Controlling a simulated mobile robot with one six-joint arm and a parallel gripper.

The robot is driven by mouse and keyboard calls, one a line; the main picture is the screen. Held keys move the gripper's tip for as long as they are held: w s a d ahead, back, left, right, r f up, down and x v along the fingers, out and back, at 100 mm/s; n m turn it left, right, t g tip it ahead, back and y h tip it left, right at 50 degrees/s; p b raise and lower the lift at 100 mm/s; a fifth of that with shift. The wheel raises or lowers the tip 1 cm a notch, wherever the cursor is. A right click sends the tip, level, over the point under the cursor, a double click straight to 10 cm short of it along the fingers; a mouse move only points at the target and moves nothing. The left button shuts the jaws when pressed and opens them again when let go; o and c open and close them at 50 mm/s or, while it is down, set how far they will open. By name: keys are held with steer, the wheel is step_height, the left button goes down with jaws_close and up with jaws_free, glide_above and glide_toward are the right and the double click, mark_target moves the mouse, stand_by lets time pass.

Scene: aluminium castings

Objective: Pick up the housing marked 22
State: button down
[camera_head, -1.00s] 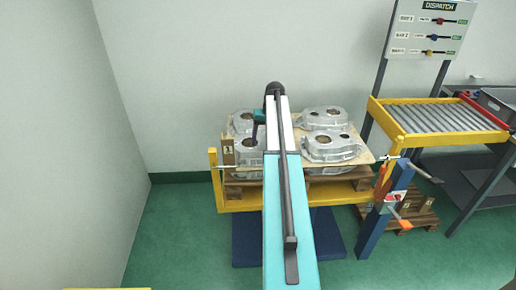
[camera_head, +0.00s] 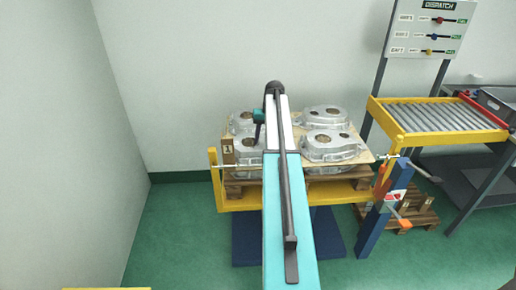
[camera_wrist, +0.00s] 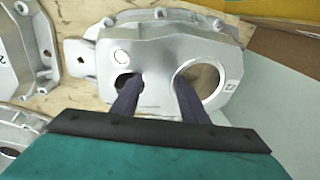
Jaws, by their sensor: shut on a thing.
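In the wrist view, a silver cast housing (camera_wrist: 150,60) with two round holes lies under my gripper (camera_wrist: 157,90). My gripper's dark fingers reach into the two holes and are shut on the wall between them. A small dark mark sits at the housing's right end, too small to read surely as 22. In the head view, my gripper (camera_head: 256,133) is at the left-hand housings, and the held housing (camera_head: 247,156) is partly hidden by my arm. I cannot tell whether it is clear of the board.
Other housings (camera_head: 325,116) (camera_head: 330,147) lie on a wooden board (camera_head: 368,158) over a pallet in a yellow-edged stand (camera_head: 240,204). Part of another housing shows at the wrist view's left (camera_wrist: 25,50). A roller conveyor (camera_head: 440,116) and dispatch board (camera_head: 432,28) stand right. A wall is close behind.

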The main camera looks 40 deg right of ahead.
mark_target(264, 140)
steer(key=shift+w+r, duration=0.15)
steer(key=shift+r, duration=0.1)
step_height(264, 140, up, 18)
steer(key=b, duration=0.2)
steer(key=shift+f+b, duration=0.2)
steer(key=shift+b, duration=0.2)
stand_by(0.5)
steer(key=shift+r, duration=0.1)
stand_by(0.5)
